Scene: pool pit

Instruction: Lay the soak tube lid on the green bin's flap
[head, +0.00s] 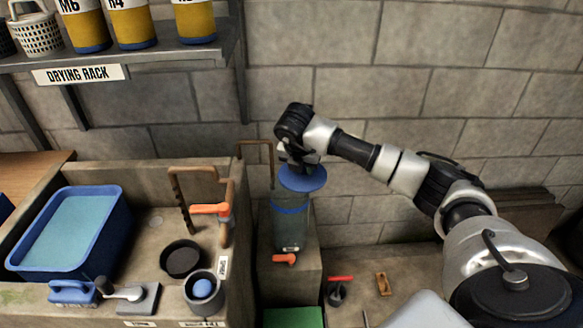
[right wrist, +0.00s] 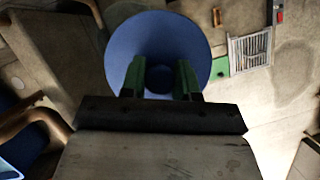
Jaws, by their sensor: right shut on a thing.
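The soak tube lid is a round blue disc (head: 303,179) with a small knob, at the top of the clear soak tube (head: 291,226). My right gripper (head: 293,160) is above the lid. In the right wrist view its green fingers (right wrist: 160,76) are shut on the lid's knob, with the blue disc (right wrist: 158,28) spread out beyond them. I cannot tell whether the lid touches the tube's rim. A green surface (head: 293,318), seemingly the green bin's top, shows at the bottom edge of the head view, mostly cut off. My left gripper is not in view.
Copper pipes with an orange-handled tap (head: 209,209) stand left of the tube. A drying rack shelf (head: 120,56) hangs above left.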

